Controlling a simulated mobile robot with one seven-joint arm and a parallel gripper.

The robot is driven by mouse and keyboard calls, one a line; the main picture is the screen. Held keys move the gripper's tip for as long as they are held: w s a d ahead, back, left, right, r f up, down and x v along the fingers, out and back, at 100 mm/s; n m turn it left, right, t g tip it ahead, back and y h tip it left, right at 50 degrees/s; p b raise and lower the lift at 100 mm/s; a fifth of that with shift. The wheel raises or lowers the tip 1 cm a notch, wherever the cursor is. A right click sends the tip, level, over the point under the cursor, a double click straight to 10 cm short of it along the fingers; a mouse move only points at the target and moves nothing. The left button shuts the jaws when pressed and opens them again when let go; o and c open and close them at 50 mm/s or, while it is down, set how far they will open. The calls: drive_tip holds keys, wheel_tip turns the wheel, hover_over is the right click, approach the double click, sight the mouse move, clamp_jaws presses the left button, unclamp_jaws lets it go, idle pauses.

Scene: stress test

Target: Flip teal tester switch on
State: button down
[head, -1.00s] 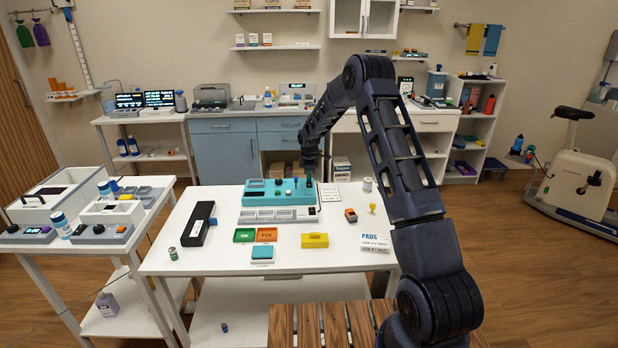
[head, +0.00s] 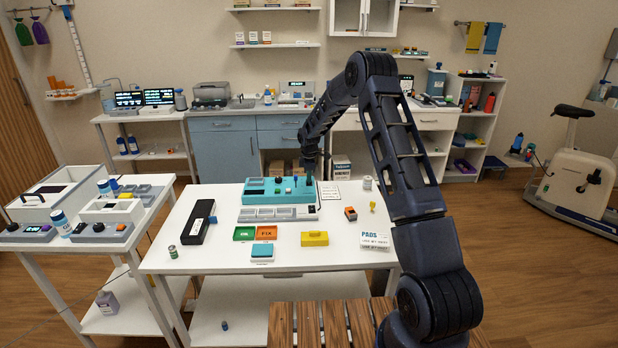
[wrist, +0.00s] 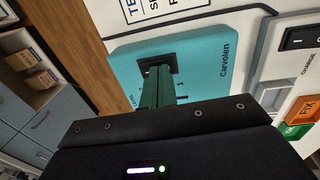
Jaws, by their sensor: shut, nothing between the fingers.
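The teal tester (head: 262,197) lies at the back of the white table in the head view, with several knobs and buttons on top. In the wrist view its teal face (wrist: 205,55) bears the word "Carvolen", a "1" mark and a black square switch plate (wrist: 172,57). My gripper (head: 309,180) is shut and empty, pointing down over the tester's right end. In the wrist view its dark green fingers (wrist: 157,75) reach the switch plate and hide much of it. I cannot tell whether they touch the switch or which way it is set.
A grey charging strip (head: 268,213) with a black rocker (wrist: 302,38) lies along the tester's front. A printed card (head: 329,190) lies to its right. A black case (head: 197,222) is left.

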wheel_tip(320, 180, up, 14)
drive_tip(key=s, duration=0.2)
idle(0.6)
drive_tip(key=shift+w, duration=0.1)
drive_tip(key=shift+w+t, duration=0.3)
drive_tip(key=shift+w, duration=0.3)
drive_tip(key=f, duration=0.4)
drive_tip(key=w+f, duration=0.1)
drive_tip(key=f, duration=0.4)
drive_tip(key=w+f, duration=0.1)
drive_tip(key=f, duration=0.3)
drive_tip(key=shift+f, duration=0.4)
